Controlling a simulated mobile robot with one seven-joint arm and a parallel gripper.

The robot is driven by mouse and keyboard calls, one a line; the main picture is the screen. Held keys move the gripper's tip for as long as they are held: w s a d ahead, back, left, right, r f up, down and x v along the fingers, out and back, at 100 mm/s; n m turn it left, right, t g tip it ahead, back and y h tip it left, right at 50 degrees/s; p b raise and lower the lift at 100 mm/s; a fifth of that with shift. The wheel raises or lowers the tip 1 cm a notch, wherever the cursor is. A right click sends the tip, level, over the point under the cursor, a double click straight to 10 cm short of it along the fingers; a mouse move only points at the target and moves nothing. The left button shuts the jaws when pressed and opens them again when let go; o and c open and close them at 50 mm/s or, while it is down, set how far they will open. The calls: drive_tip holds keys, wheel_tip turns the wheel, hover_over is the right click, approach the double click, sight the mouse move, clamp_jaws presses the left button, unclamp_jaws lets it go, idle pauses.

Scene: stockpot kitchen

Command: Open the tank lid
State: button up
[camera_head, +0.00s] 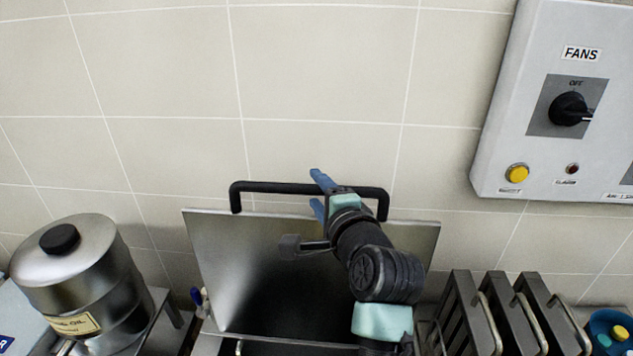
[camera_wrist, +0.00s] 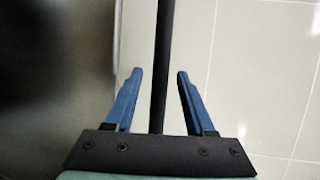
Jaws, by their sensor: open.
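The tank lid (camera_head: 225,262) is a shiny metal plate, raised and standing steeply tilted near the tiled wall in the head view. Its black bar handle (camera_head: 275,187) runs along the lid's upper edge. My gripper (camera_head: 317,190) is at the handle, right of its middle, with blue fingers. In the wrist view the open fingers (camera_wrist: 158,85) stand on either side of the black handle bar (camera_wrist: 162,60), with gaps on both sides. The lid's dark metal face (camera_wrist: 55,70) fills the left of that view. My arm hides part of the lid's right side.
A metal oil canister (camera_head: 75,275) stands at the left. A grey fan control box (camera_head: 540,110) is on the wall at upper right. Dark baskets with handles (camera_head: 505,310) stand at lower right, beside a blue container (camera_head: 608,330). The tiled wall is close behind the lid.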

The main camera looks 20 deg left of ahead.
drive_tip(key=shift+w+a+f, duration=0.15)
drive_tip(key=shift+w+a, duration=0.3)
drive_tip(key=shift+w, duration=0.1)
drive_tip(key=shift+c, duration=0.2)
clamp_jaws()
idle(1.0)
